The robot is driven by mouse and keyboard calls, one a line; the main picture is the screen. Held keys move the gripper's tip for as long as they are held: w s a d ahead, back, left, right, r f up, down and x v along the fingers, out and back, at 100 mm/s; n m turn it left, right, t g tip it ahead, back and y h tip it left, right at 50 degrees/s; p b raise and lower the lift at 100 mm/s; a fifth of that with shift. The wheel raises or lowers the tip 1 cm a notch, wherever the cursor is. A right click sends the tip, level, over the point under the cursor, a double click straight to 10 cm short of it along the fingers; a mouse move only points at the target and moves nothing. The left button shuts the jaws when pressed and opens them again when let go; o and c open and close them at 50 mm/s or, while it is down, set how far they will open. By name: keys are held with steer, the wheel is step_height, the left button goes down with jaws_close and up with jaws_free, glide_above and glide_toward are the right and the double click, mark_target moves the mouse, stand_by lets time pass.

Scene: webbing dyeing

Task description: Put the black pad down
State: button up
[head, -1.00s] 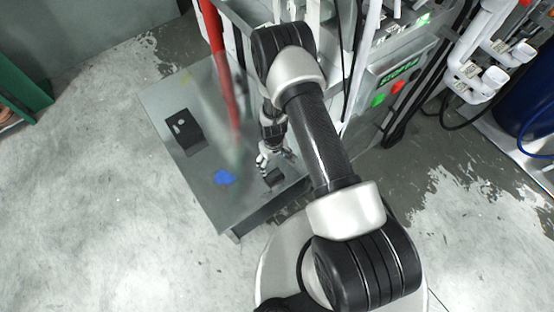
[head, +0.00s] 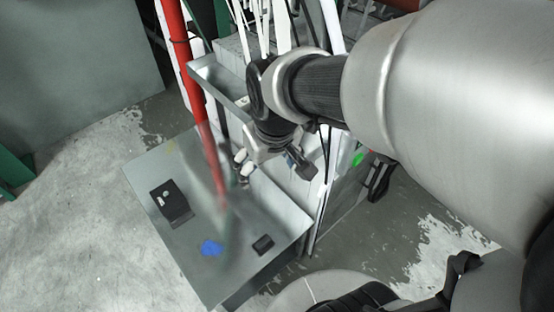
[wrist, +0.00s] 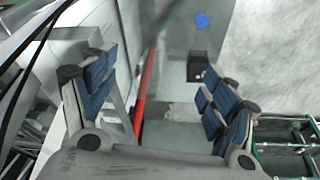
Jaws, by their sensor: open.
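The black pad (head: 263,244) is a small dark block. In the head view it lies flat on the grey metal table (head: 240,275), near its front right edge. My gripper (head: 275,172) is up and behind the pad, well apart from it. In the wrist view my gripper (wrist: 157,95) has its blue-lined fingers spread wide with nothing between them. I cannot make out the pad in the wrist view.
A blue patch (head: 212,248) lies left of the pad, and a black holder with white bits (head: 168,198) sits farther left. A red pole (head: 196,95) rises by the table. A metal trough (head: 217,78) and machine stand close behind my gripper.

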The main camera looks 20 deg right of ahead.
steer(key=s+r, duration=0.2)
steer(key=s, duration=0.4)
steer(key=s+r+m+t, duration=0.1)
steer(key=s+r, duration=0.1)
steer(key=s, duration=0.4)
steer(key=shift+s+r, duration=0.25)
steer(key=shift+s, duration=0.1)
